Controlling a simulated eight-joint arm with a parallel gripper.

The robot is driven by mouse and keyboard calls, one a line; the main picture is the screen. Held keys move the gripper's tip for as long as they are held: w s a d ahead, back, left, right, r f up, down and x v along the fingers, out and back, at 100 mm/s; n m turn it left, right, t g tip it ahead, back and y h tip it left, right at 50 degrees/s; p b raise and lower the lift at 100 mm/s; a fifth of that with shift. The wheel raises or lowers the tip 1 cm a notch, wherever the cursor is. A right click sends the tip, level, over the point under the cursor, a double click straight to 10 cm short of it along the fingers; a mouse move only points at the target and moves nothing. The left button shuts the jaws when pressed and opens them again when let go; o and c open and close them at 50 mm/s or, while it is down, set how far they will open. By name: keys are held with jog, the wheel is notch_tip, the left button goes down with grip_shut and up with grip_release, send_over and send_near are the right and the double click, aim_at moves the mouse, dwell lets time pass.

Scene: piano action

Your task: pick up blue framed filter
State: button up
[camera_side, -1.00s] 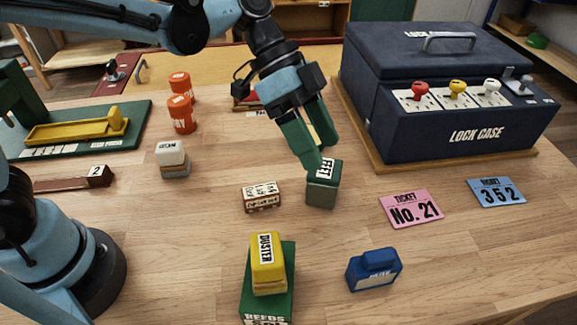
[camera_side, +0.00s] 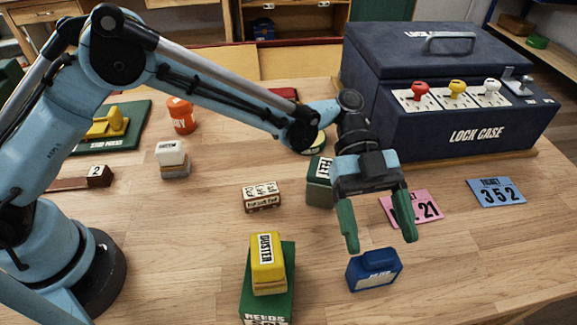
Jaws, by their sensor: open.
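The blue framed filter (camera_side: 374,270) appears to be the small blue block with a pale label, lying on the wooden table near the front, right of the yellow duster block. My gripper (camera_side: 381,243) is open and empty, with its green fingers pointing down above and slightly behind the blue block. The fingertips look apart from it, one toward each side. The label on the block is too blurred to read.
The yellow duster (camera_side: 267,263) sits on a green reeds box (camera_side: 268,302) to the left. A pink ticket (camera_side: 427,208) is partly covered by a finger. The navy lock case (camera_side: 470,124) stands at the back right.

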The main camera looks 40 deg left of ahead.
aim_at(382, 258)
notch_tip(382, 258, down, 2)
jog(key=shift+f, duration=0.1)
jog(key=x, duration=0.5)
jog(key=c, duration=1.1)
